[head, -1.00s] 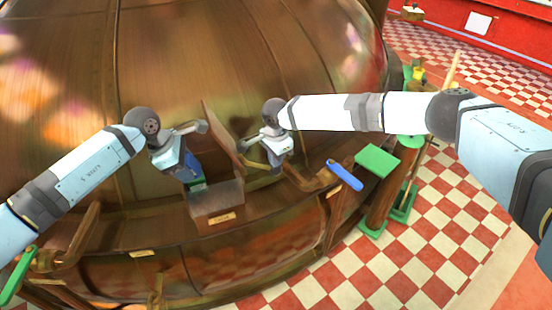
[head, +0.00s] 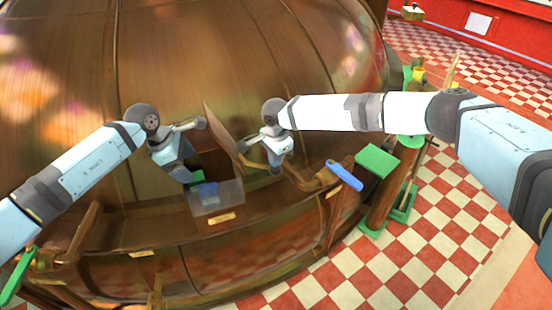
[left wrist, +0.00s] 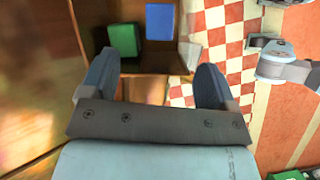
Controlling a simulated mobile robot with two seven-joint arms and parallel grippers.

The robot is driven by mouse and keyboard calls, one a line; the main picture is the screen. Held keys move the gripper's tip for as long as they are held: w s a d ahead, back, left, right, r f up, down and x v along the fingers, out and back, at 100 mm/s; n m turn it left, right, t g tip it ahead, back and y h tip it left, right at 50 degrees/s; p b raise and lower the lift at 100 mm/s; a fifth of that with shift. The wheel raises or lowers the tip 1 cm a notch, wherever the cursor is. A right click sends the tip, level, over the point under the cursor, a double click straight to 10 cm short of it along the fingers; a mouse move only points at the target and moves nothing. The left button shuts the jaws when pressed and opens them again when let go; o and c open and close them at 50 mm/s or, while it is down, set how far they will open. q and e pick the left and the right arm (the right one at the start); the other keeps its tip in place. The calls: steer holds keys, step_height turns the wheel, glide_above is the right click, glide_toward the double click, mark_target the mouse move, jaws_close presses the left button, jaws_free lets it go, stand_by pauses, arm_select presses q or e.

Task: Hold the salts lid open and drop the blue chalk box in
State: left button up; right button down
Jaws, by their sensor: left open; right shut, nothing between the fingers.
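The salts box (head: 232,200) is set in the front of the big copper kettle, with a small label below its front. Its wooden lid (head: 221,132) stands raised. The blue chalk box (head: 208,192) is low in the salts box, beside a green block (head: 196,177). In the left wrist view the blue chalk box (left wrist: 160,22) and the green block (left wrist: 124,38) lie beyond my fingers. My left gripper (head: 186,178) is open and empty above the box's left side. My right gripper (head: 274,165) is shut beside the lid's right side; whether it touches the lid I cannot tell.
A wooden arm with a blue handle (head: 344,175) sticks out right of the box. A green-topped stand (head: 378,161) is further right. A green handle (head: 17,276) is at the lower left. The checkered floor (head: 400,265) at right is clear.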

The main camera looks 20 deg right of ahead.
stand_by(0.4)
arm_select(q)
steer(key=o, duration=0.3)
steer(key=shift+o, duration=0.2)
steer(key=s+r, duration=0.3)
steer(key=s, duration=1.7)
steer(key=shift+d, duration=0.15)
step_height(320, 180, up, 8)
steer(key=p, duration=0.8)
steer(key=shift+r, duration=0.2)
arm_select(e)
step_height(320, 180, up, 16)
